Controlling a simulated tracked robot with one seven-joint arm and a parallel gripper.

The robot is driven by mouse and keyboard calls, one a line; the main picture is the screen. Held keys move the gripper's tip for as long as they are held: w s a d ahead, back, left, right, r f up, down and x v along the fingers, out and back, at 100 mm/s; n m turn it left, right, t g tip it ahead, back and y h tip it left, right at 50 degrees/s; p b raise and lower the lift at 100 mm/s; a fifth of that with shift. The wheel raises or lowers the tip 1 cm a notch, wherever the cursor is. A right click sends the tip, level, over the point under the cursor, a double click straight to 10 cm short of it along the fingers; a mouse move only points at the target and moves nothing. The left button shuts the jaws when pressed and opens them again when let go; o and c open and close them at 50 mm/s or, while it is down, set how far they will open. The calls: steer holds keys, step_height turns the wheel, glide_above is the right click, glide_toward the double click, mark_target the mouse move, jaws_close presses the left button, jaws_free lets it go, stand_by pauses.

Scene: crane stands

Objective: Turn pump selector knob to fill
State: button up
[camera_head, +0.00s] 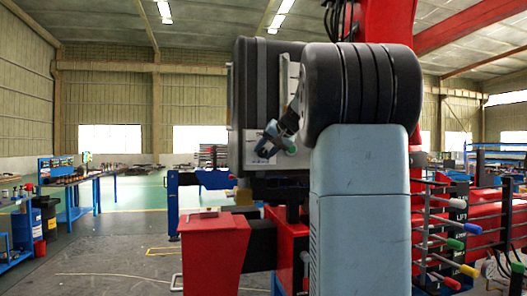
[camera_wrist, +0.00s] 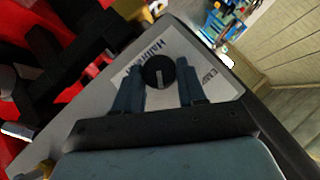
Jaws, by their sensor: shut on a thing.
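The pump selector knob (camera_wrist: 158,66) is round and black with a short light mark on its face. It sits on a white label with dark lettering (camera_wrist: 196,56) on a grey panel (camera_wrist: 92,112), seen in the wrist view. The lettering is partly covered and I cannot read it surely. My gripper (camera_wrist: 160,74) has its two blue-grey fingers on either side of the knob, shut on it. In the head view my gripper (camera_head: 277,138) is at the panel's pale face, beside my arm; the knob cannot be made out there.
A red machine frame (camera_head: 212,245) stands below the panel. A rack of levers with coloured grips (camera_head: 440,235) stands at right. Blue workbenches (camera_head: 75,190) stand at far left. The floor at left (camera_head: 110,255) is open.

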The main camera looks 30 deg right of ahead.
steer(key=shift+d+f+m+t+y, duration=0.15)
steer(key=shift+m+t+y, duration=0.3)
steer(key=shift+y, duration=0.35)
steer(key=o, duration=1)
steer(key=shift+s, duration=0.1)
steer(key=v, duration=1.3)
steer(key=shift+s+d, duration=0.2)
